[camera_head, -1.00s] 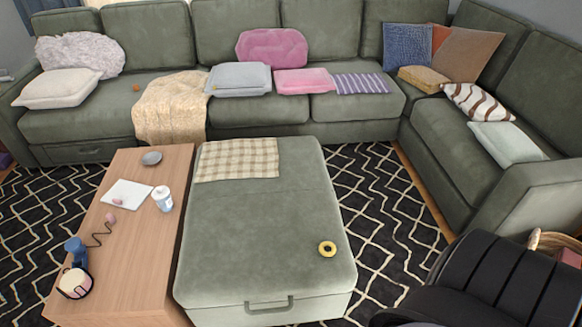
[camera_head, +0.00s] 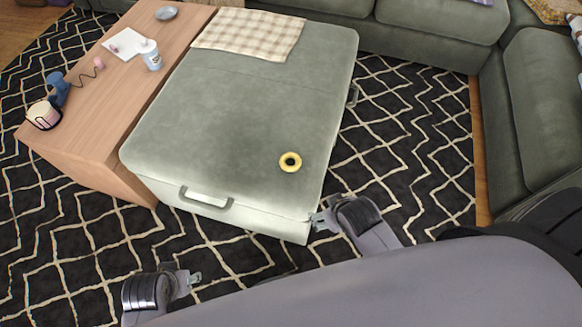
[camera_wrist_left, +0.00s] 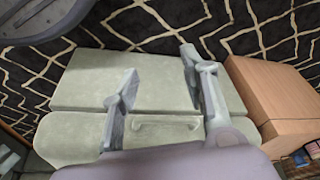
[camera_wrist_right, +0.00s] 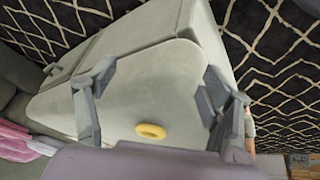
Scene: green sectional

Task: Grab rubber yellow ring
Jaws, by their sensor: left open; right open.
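The yellow ring (camera_head: 290,162) lies flat on the green ottoman (camera_head: 230,110), near its front right corner. It also shows in the right wrist view (camera_wrist_right: 151,131), low and between the spread fingers. My right gripper (camera_head: 318,220) is open and empty beside the ottoman's front right corner, apart from the ring. The right wrist view shows its fingers (camera_wrist_right: 150,95) wide apart. My left gripper (camera_head: 194,279) is lower left, in front of the ottoman over the rug. The left wrist view shows it open and empty (camera_wrist_left: 158,75), facing the ottoman's handle side.
A wooden table (camera_head: 110,100) stands against the ottoman's left, holding a cup (camera_head: 151,56), a dish (camera_head: 166,13) and small items. A checkered cloth (camera_head: 250,33) covers the ottoman's far end. The sofa (camera_head: 440,28) bounds the back and right. Patterned rug (camera_head: 400,150) lies clear between.

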